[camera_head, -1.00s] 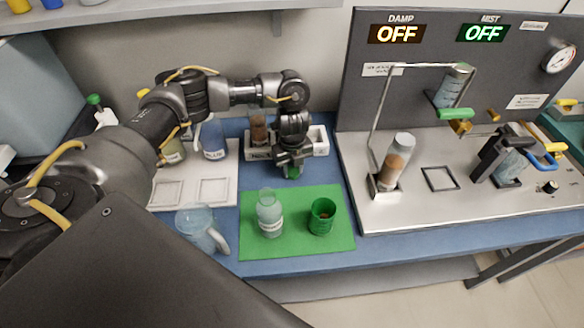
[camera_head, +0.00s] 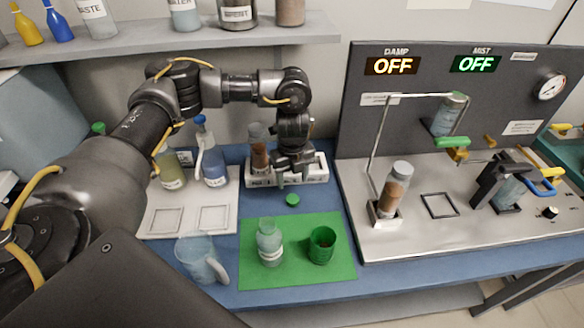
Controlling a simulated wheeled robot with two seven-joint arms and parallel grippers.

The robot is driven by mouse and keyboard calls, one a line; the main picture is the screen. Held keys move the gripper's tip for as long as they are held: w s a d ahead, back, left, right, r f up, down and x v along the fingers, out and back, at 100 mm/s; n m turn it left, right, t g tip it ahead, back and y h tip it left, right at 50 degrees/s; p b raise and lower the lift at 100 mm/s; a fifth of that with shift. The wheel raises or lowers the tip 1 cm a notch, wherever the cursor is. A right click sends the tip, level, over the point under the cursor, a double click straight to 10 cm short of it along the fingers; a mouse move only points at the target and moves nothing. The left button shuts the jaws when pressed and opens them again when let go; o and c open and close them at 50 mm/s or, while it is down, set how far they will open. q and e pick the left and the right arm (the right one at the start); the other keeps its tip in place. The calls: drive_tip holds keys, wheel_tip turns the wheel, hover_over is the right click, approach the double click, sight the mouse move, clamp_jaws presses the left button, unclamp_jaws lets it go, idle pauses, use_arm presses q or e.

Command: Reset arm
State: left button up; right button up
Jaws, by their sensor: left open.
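My left arm comes in from the left and bends down over the back of the blue bench. Its gripper (camera_head: 293,182) is open and points down, just in front of the white rack (camera_head: 318,172). A small green cap (camera_head: 292,200) lies on the bench just below the fingers, apart from them. A brown-filled bottle (camera_head: 259,152) stands in the rack beside the gripper. My right gripper is out of view.
A clear jug (camera_head: 200,257) stands left of the mat. A blue-labelled wash bottle (camera_head: 212,157) and a yellowish bottle (camera_head: 172,170) stand behind the white tray (camera_head: 186,216). The grey apparatus (camera_head: 425,222) holds a brown-filled tube (camera_head: 394,190) on the right. A shelf (camera_head: 180,42) with bottles hangs above.

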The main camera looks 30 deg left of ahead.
use_arm(q)
drive_tip(key=shift+r, duration=1.85)
